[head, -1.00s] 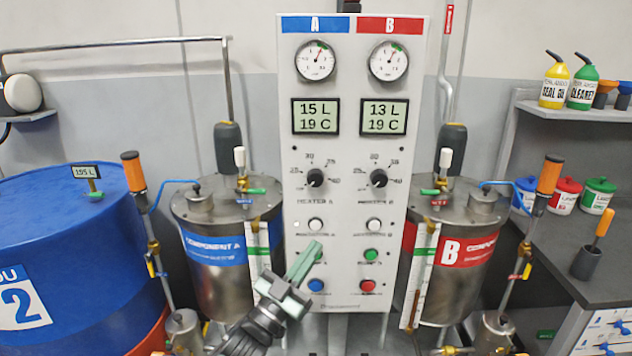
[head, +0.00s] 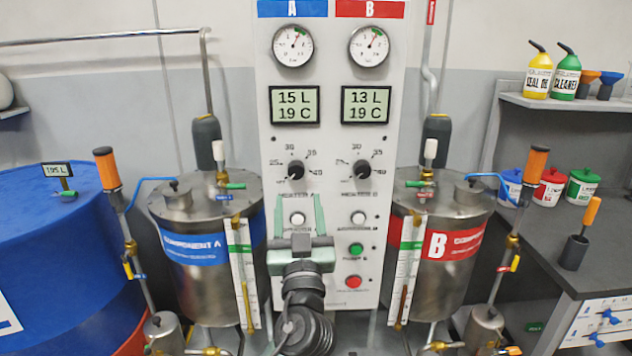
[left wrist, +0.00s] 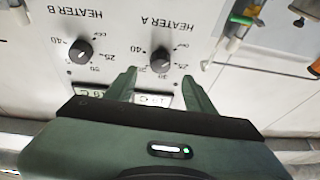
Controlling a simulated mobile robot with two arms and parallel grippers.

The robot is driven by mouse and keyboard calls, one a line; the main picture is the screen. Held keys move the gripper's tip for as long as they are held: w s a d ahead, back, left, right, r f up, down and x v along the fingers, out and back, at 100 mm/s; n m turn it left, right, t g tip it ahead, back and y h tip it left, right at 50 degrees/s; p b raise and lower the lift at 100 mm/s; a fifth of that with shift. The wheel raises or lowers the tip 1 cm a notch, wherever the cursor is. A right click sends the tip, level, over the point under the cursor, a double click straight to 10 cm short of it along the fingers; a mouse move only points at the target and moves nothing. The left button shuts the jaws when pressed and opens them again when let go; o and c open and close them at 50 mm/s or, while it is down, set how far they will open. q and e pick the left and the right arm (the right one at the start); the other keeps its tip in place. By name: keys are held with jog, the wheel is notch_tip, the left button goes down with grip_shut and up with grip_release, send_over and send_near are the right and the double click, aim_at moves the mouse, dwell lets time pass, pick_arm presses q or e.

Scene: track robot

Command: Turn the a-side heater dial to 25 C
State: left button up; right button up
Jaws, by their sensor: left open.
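The heater A dial (head: 296,171) is a black knob with a printed scale on the white panel, left column under the blue A header. I cannot clearly read its pointer. The A display (head: 294,105) reads 15 L and 19 C. My left gripper (head: 298,198) is open, its green fingers pointing up just below the dial in the head view. In the left wrist view the panel is upside down, and the heater A dial (left wrist: 161,60) shows between and just beyond the fingertips (left wrist: 159,76). Nothing is between the fingers. My right gripper is not in view.
The heater B dial (head: 363,170) sits to the right on the same panel (head: 327,225). White, green and red buttons are below. Steel tanks A (head: 200,285) and B (head: 450,275) flank the panel. A blue drum (head: 70,240) stands left, a grey bench (head: 575,235) right.

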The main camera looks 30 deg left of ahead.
aim_at(296, 176)
pick_arm(q)
jog(key=p+x, duration=0.2)
jog(key=x, duration=0.4)
jog(key=shift+w+a+r, duration=0.1)
jog(key=shift+w+a, duration=0.05)
jog(key=shift+w+a+r, duration=0.1)
jog(key=shift+w+a, duration=0.1)
jog(key=shift+w, duration=0.15)
grip_shut()
